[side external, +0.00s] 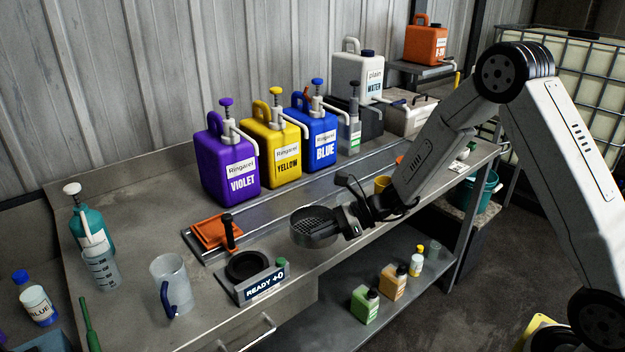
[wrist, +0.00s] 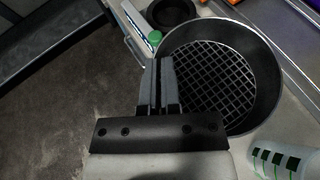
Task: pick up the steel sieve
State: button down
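The steel sieve (side external: 312,222) is a round, dark metal pan with a mesh bottom. It shows at the front edge of the bench in the side view, and its mesh fills the right of the wrist view (wrist: 210,85). My gripper (side external: 343,222) is at the sieve's right side in the side view. In the wrist view my gripper's fingers (wrist: 162,80) are close together at the sieve's near-left wall, which appears pinched between them. The fingertips hide part of the rim. I cannot tell whether the sieve touches the bench.
A black round holder with a "READY" display (side external: 265,281) stands left of the sieve. An orange tray (side external: 212,231) lies behind it. Violet (side external: 230,165), yellow (side external: 272,150) and blue (side external: 318,138) canisters line the back. A clear jug (side external: 170,283) stands front left.

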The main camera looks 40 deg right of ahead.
jog(key=s+d+r, duration=0.1)
jog(key=s+r, duration=0.4)
jog(key=s, duration=0.4)
jog(key=shift+s, duration=0.4)
jog(key=shift+d, duration=0.1)
jog(key=d+r+m+t+h, duration=0.3)
jog(key=d+r+m+t, duration=0.1)
jog(key=d+r, duration=0.5)
notch_tip(320, 180, up, 2)
jog(key=shift+d+r+h, duration=0.25)
jog(key=shift+d+h, duration=0.05)
jog(key=shift+h, duration=0.1)
